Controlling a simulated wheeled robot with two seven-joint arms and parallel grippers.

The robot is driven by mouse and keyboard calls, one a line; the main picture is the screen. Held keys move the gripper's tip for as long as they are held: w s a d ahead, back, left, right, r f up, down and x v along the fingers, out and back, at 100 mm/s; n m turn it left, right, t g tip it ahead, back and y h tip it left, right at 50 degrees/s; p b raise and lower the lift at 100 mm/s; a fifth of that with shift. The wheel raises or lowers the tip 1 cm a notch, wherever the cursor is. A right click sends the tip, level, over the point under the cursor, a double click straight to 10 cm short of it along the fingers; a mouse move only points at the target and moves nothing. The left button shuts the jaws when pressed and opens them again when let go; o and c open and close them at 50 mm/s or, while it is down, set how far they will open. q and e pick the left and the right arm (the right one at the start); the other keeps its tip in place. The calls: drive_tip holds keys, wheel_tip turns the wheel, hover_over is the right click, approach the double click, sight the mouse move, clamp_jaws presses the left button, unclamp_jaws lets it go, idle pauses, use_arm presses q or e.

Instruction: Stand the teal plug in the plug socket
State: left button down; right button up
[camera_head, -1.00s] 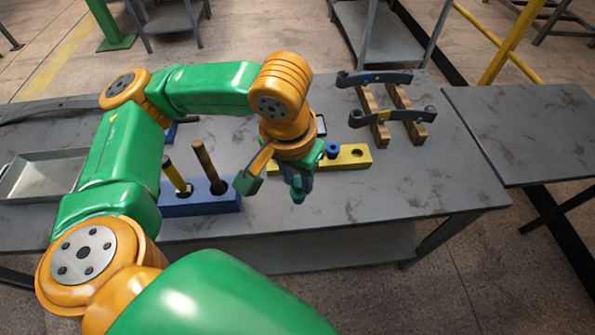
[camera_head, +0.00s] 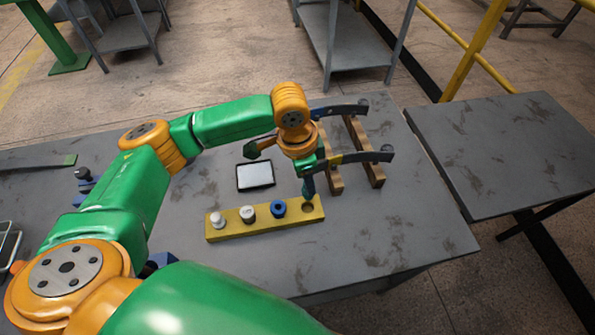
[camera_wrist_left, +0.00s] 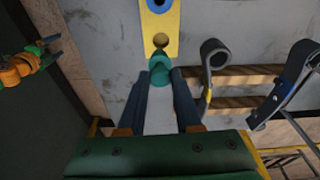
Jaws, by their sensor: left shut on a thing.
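My left gripper (camera_head: 308,188) is above the right end of the yellow block (camera_head: 232,228). It is shut on the teal plug (camera_wrist_left: 159,70), which shows between the two dark fingers in the left wrist view; in the head view it is hard to tell apart from the fingers. The block's open round hole, the plug socket (camera_wrist_left: 160,40), lies just beyond the plug in the wrist view and right by the fingertips in the head view (camera_head: 308,205). I cannot tell whether the plug touches the block.
A blue plug (camera_head: 278,208) and two whitish plugs (camera_head: 247,214) (camera_head: 217,220) stand in the block's other holes. A framed pale plate (camera_head: 255,176) lies behind the block.

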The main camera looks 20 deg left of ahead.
use_arm(q)
drive_tip(key=shift+w+a+f+m, duration=0.1)
drive_tip(key=shift+w+f+m, duration=0.1)
drive_tip(key=shift+f+m, duration=0.1)
drive_tip(key=shift+r+p, duration=0.15)
drive_tip(key=shift+p, duration=0.15)
drive_tip(key=shift+s+r+p, duration=0.1)
drive_tip(key=shift+r+p, duration=0.05)
drive_tip(key=shift+p, duration=0.5)
wheel_tip(320, 180, down, 4)
drive_tip(key=shift+f+b, duration=0.2)
drive_tip(key=shift+b, duration=1.05)
drive_tip(key=shift+f, duration=0.45)
